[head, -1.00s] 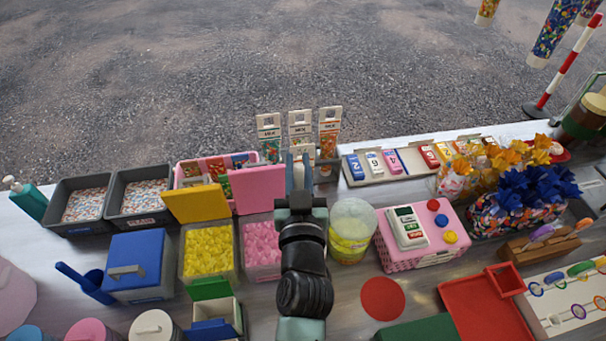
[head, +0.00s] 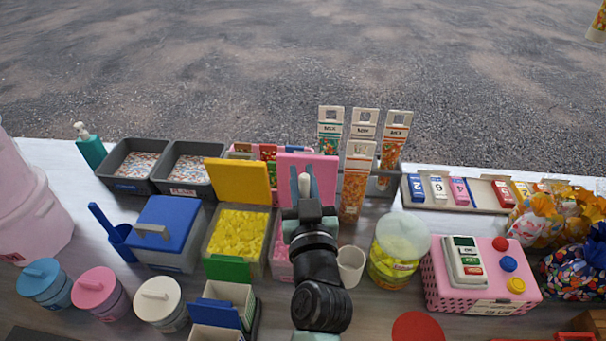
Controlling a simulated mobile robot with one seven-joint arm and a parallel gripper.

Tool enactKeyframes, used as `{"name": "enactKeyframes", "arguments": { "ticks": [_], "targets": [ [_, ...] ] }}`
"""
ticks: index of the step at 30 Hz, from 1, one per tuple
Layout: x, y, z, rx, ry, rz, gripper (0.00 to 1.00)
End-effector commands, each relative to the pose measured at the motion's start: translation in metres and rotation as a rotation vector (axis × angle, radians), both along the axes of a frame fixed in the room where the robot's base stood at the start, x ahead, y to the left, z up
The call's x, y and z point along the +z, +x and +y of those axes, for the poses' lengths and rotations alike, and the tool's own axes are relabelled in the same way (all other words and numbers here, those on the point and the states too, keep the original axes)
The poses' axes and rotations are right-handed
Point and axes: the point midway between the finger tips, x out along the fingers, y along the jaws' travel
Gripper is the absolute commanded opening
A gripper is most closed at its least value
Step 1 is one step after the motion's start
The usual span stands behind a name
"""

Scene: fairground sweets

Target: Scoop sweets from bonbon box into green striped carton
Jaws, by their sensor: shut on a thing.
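My gripper (head: 305,190) points away from me, in front of the raised pink lid (head: 322,172). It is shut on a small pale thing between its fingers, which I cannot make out. A box of pink sweets (head: 281,262) lies largely hidden behind my arm. A box of yellow sweets (head: 238,234) with a raised yellow lid (head: 238,179) stands to its left. No label tells me which is the bonbon box. Several tall MIX cartons stand at the back; one has a greenish front (head: 330,128), but its stripes are not clear. An orange one (head: 355,182) stands nearer, right of my gripper.
A blue scoop (head: 103,220) stands beside a blue-lidded box (head: 165,222). A white cup (head: 350,266) and a clear tub (head: 397,250) stand right of my arm. A pink basket (head: 487,280) is farther right. Lidded tubs line the front left.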

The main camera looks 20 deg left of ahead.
Motion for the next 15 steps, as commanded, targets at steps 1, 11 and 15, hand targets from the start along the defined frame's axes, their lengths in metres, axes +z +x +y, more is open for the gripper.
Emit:
{"name": "enactKeyframes", "arguments": {
  "ticks": [1, 11, 15],
  "targets": [
    [-0.009, 0.0, 0.0, 0.0, 0.002, 0.001, 0.0],
    [-0.042, 0.0, 0.0, 0.0, 0.001, 0.0, 0.0],
    [-0.054, 0.0, 0.0, 0.0, 0.002, -0.001, 0.0]
  ]
}}
